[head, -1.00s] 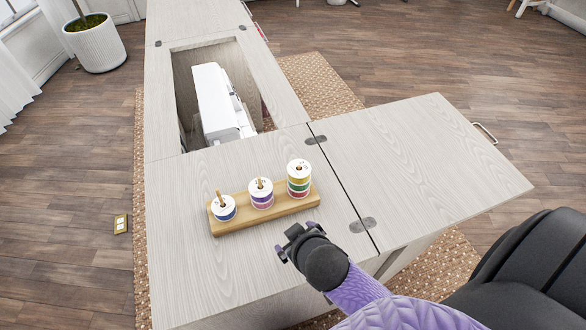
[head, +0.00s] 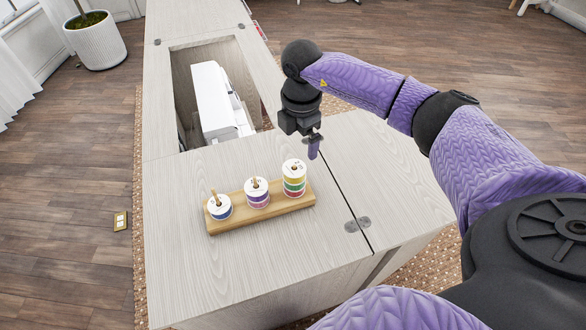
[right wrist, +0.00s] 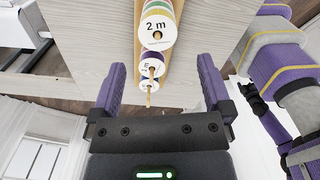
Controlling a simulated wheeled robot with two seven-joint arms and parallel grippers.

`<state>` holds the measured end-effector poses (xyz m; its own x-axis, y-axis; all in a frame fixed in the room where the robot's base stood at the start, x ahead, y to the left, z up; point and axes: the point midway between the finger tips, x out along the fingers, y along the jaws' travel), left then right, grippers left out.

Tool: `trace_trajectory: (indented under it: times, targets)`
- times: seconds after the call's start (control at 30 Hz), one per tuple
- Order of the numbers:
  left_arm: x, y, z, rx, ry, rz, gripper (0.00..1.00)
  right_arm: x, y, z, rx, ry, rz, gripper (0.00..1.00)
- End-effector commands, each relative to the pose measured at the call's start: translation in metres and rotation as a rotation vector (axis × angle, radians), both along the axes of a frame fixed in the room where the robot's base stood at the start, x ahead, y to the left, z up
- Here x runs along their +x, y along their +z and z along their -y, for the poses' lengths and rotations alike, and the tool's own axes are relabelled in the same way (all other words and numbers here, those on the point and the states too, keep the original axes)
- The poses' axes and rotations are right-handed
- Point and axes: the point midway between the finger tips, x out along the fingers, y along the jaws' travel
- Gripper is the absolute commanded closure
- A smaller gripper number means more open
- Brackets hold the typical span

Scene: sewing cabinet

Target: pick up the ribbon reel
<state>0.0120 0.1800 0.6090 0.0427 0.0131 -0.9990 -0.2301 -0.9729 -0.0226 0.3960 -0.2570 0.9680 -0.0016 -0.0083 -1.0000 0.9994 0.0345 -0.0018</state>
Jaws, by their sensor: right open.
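A wooden peg board (head: 283,206) stands on the cabinet top and bears white-topped ribbon reels on three pegs. The left peg has a blue-edged reel (head: 219,207), the middle peg purple and pink ones (head: 257,194), the right peg a taller stack with yellow, green and red edges (head: 294,179). My right gripper (head: 314,148) points down, above and just behind the right stack, apart from it. In the right wrist view its open, empty jaws (right wrist: 161,62) face the row, and the nearest reel top (right wrist: 157,29) reads "2 m". My left gripper is out of view.
An opening behind the board holds a white sewing machine (head: 215,100). The hinged leaf (head: 375,160) lies to the right, with hinge plates (head: 357,224) at the seam. The cabinet top in front of the board (head: 260,260) is clear.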

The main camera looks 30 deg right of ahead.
Motion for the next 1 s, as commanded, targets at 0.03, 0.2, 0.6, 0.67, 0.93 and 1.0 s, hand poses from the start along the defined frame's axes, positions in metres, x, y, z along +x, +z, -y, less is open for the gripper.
trace_trajectory:
  times: [0.03,0.2,0.6,0.67,0.93,1.0]
  targets:
    - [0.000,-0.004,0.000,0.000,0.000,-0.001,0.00,-0.001,-0.010,0.000,-0.001,0.000,-0.004,0.00]
    - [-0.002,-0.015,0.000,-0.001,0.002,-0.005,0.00,0.000,-0.044,-0.003,0.005,0.005,-0.003,0.00]
    - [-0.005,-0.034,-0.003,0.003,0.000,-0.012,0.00,0.004,-0.097,-0.011,0.007,0.007,0.002,0.00]
    - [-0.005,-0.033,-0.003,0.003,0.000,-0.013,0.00,0.004,-0.096,-0.011,0.007,0.007,0.002,0.00]
    - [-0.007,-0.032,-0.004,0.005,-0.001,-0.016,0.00,0.004,-0.095,-0.011,0.008,0.008,0.002,0.49]
    - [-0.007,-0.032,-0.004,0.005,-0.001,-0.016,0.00,0.004,-0.095,-0.011,0.008,0.008,0.002,0.64]
